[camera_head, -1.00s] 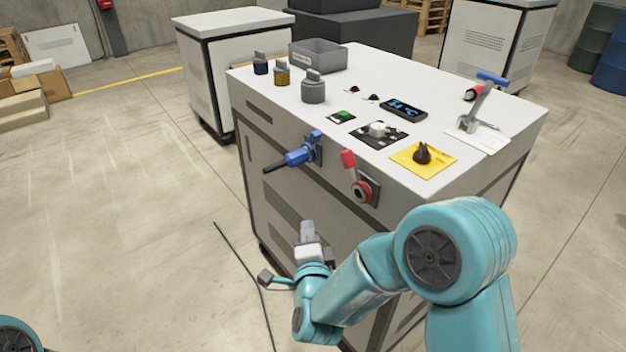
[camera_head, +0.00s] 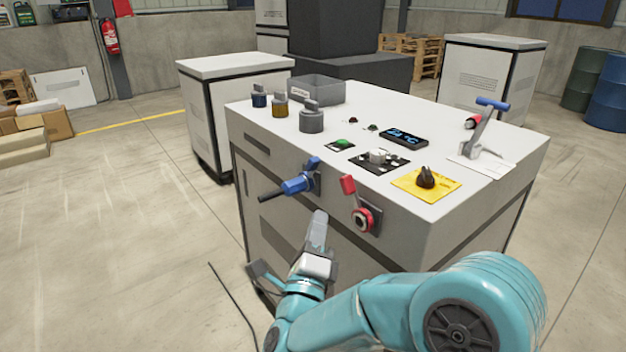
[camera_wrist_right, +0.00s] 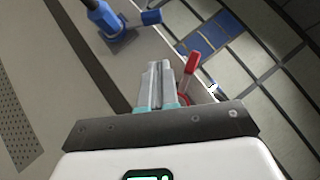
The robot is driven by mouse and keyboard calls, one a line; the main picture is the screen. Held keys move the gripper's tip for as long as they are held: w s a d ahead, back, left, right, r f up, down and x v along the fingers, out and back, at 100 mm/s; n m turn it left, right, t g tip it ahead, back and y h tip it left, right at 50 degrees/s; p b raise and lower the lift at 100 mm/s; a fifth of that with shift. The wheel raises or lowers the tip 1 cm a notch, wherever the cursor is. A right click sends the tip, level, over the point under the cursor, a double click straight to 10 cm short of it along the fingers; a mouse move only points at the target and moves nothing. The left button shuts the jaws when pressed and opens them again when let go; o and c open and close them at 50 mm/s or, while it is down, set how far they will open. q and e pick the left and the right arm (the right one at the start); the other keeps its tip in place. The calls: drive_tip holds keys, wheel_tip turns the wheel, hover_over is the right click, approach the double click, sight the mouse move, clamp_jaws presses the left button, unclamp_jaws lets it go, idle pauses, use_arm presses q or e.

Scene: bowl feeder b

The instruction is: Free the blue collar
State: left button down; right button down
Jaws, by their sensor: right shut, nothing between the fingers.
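A blue fitting (camera_head: 297,184), which I take for the collar, is on the cabinet's front face, with a black hose or rod pointing out left and a blue lever (camera_head: 313,163) above. In the right wrist view the blue fitting (camera_wrist_right: 101,13) is at the upper left. My right gripper (camera_head: 318,222) is shut and empty, below the fitting and apart from it in the head view. In the right wrist view its fingers (camera_wrist_right: 158,85) point up the picture, beside a red lever. My left gripper is not in view.
A red valve (camera_head: 362,220) with a red lever (camera_head: 348,184) sits right of the blue fitting. The cabinet top (camera_head: 262,124) carries several capped jars, a grey bin (camera_head: 317,90), a display (camera_head: 404,138), a black knob on a yellow plate (camera_head: 410,184) and a blue-handled lever (camera_head: 487,125).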

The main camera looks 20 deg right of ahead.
sight(315, 165)
drive_tip(key=x, duration=0.3)
drive_tip(key=a+x, duration=0.1)
drive_tip(key=x, duration=0.2)
drive_tip(key=a+x, duration=0.1)
drive_tip(key=x, duration=0.2)
drive_tip(key=shift+w+r+p, duration=0.35)
drive_tip(key=shift+r, duration=0.05)
drive_tip(key=shift+w+r, duration=0.2)
drive_tip(key=shift+w, duration=0.25)
drive_tip(key=shift+a, duration=0.1)
drive_tip(key=shift+r, duration=0.15)
drive_tip(key=shift+w+r+n+y+p, duration=0.15)
drive_tip(key=shift+n+y+p, duration=0.15)
drive_tip(key=shift+n+p, duration=0.1)
